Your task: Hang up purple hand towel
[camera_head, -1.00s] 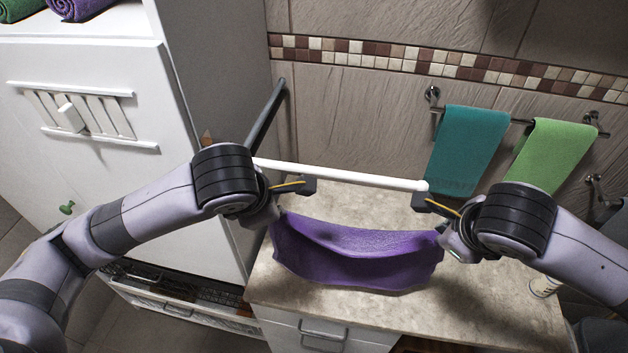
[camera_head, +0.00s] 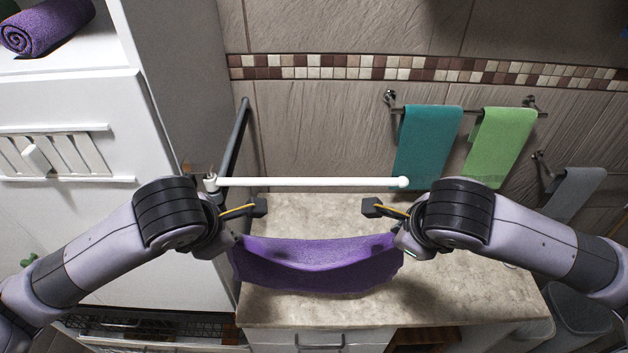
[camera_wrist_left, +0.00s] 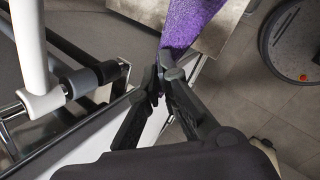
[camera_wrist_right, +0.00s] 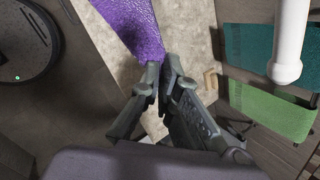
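The purple hand towel (camera_head: 315,266) hangs stretched between my two grippers, sagging in the middle, above the counter. My left gripper (camera_head: 232,240) is shut on its left end; the pinched cloth (camera_wrist_left: 180,32) shows in the left wrist view. My right gripper (camera_head: 399,246) is shut on its right end, and the cloth (camera_wrist_right: 132,24) shows in the right wrist view. A white bar (camera_head: 310,182) on a dark swing-out mount runs level behind the towel, apart from it. Its right end is free and rounded. The bar also shows in the right wrist view (camera_wrist_right: 291,35).
A stone-look counter (camera_head: 460,290) lies below. A teal towel (camera_head: 427,150) and a green towel (camera_head: 500,140) hang on a wall rail behind, with a grey towel (camera_head: 575,190) at right. A white cabinet (camera_head: 75,210) stands at left, with a rolled purple towel (camera_head: 45,27) on it.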

